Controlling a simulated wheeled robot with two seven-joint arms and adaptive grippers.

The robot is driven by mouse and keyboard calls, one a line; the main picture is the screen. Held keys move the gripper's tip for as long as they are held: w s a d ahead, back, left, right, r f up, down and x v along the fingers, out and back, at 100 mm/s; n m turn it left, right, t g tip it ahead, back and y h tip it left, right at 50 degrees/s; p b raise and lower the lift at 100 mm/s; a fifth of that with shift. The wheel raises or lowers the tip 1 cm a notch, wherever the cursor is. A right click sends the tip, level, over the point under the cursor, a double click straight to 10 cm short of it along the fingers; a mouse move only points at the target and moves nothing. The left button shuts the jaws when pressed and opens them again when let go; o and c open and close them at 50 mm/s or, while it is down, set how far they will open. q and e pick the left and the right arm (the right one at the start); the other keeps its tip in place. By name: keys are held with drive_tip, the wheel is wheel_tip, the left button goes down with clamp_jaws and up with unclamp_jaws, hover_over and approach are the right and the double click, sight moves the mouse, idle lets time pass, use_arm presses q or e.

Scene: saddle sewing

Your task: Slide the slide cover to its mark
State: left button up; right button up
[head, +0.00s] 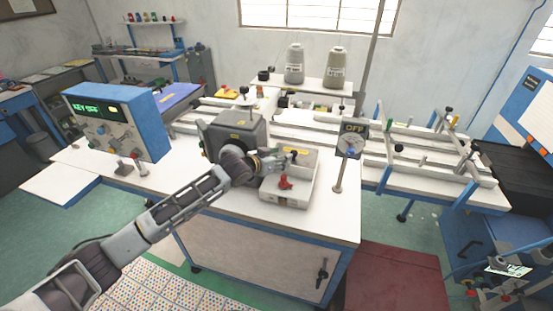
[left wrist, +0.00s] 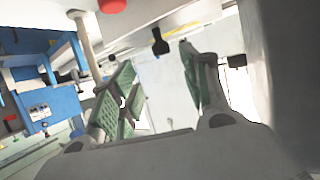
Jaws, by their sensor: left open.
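A pale box-shaped unit (head: 290,198) on the white bench has a red knob (head: 285,183) on its front part and a yellow strip on its back part. The slide cover appears to be part of this unit, but its edges and its mark are not clear. My left gripper (head: 287,160) is over the unit's back part and hides some of it. In the left wrist view my left gripper (left wrist: 158,75) is open, with green pads apart and nothing between them. A black knob (left wrist: 160,42) shows just beyond the fingertips. My right gripper is not in view.
A grey machine housing (head: 236,130) stands close beside my left wrist. A dial post marked OFF (head: 351,140) rises to the right of the unit. A blue control box (head: 118,122) stands at the left. Bare bench top (head: 325,220) lies at the front right.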

use_arm(q)
drive_tip(key=shift+v, duration=0.9)
